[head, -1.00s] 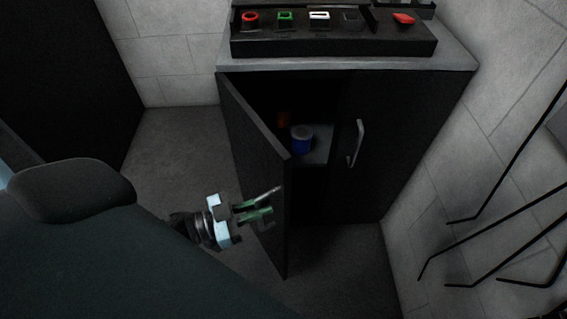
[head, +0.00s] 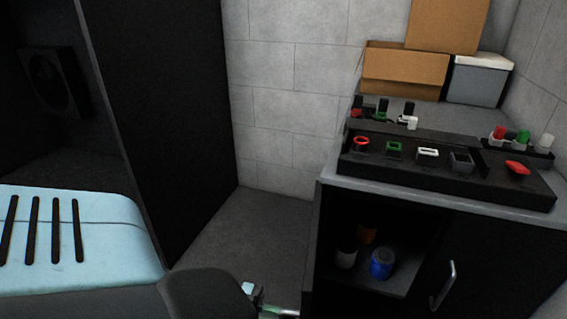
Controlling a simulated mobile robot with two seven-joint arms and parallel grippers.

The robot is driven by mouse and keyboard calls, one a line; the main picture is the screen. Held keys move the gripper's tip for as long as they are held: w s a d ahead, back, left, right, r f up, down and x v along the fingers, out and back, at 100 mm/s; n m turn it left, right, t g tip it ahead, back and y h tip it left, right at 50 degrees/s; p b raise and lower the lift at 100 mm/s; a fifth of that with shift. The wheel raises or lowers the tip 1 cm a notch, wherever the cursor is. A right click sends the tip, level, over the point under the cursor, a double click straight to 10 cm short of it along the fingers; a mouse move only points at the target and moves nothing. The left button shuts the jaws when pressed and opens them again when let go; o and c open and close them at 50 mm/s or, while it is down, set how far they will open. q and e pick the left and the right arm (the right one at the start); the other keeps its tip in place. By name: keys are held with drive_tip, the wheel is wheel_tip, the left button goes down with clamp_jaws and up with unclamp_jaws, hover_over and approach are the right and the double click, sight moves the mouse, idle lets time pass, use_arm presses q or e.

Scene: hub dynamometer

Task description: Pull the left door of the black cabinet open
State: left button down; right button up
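The black cabinet (head: 498,262) stands at the right under a grey top. Its left compartment is open to view. A narrow dark strip at the cabinet's left side looks like the left door (head: 311,250), swung wide and seen nearly edge-on; its lower part is cut off by the frame. The right door is shut and has a silver handle (head: 443,286). My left gripper (head: 278,312) is at the bottom edge, beside the left door's strip, mostly cut off. Its finger opening and any contact with the door cannot be made out. My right gripper is out of view.
Inside the cabinet are a blue container (head: 382,264), a white-and-dark container (head: 346,254) and an orange item (head: 367,234). A black tray (head: 450,170) with coloured pieces lies on top, cardboard boxes (head: 405,68) behind. Bare floor (head: 240,235) lies left of the cabinet.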

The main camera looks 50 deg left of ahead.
use_arm(q)
drive_tip(key=shift+f, duration=0.15)
drive_tip(key=c, duration=1.5)
unclamp_jaws()
drive_tip(key=shift+c, duration=0.2)
drive_tip(key=v, duration=0.8)
drive_tip(key=shift+w, duration=0.1)
